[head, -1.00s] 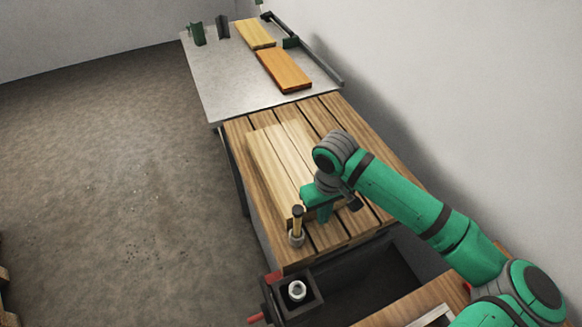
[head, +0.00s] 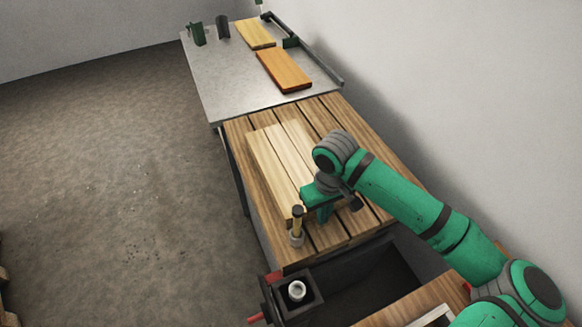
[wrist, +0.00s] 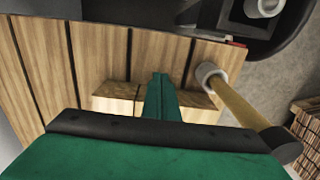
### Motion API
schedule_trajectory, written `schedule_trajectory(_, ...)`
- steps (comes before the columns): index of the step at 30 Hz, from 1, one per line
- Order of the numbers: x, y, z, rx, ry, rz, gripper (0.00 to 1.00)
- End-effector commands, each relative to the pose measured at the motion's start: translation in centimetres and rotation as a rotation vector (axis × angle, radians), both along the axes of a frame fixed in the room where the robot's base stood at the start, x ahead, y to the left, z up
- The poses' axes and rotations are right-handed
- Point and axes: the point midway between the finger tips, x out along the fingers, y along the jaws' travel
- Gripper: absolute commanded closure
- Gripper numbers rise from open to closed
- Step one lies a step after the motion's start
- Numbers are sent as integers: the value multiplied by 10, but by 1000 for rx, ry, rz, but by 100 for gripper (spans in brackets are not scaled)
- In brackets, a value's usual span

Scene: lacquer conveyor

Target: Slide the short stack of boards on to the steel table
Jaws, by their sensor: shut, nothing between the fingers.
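The short stack of pale boards (head: 272,160) lies flat on the slatted wooden table, lengthwise toward the steel table (head: 210,77) behind it. In the wrist view the near end of the stack (wrist: 112,104) shows on both sides of my fingers. My gripper (head: 324,213) is shut and empty, pointing down at the near end of the stack. In the wrist view my gripper (wrist: 160,82) shows its two fingers together, close to that end. Whether they touch it I cannot tell. My arm hides part of the stack's right side.
A wooden-handled tool (head: 298,219) stands upright beside the stack's near left corner. On the steel table lie an orange board (head: 284,70) and a yellow board (head: 255,34), with green and dark brackets (head: 197,33) at far left. The front left of the steel table is bare.

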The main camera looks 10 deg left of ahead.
Motion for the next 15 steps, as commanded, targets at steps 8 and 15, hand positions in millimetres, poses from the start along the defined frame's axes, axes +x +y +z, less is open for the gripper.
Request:
schedule_trajectory(8, -3, -2, 0, 0, 0, 0, 100)
schedule_trajectory(15, -12, -9, 0, 1, 1, 0, 100)
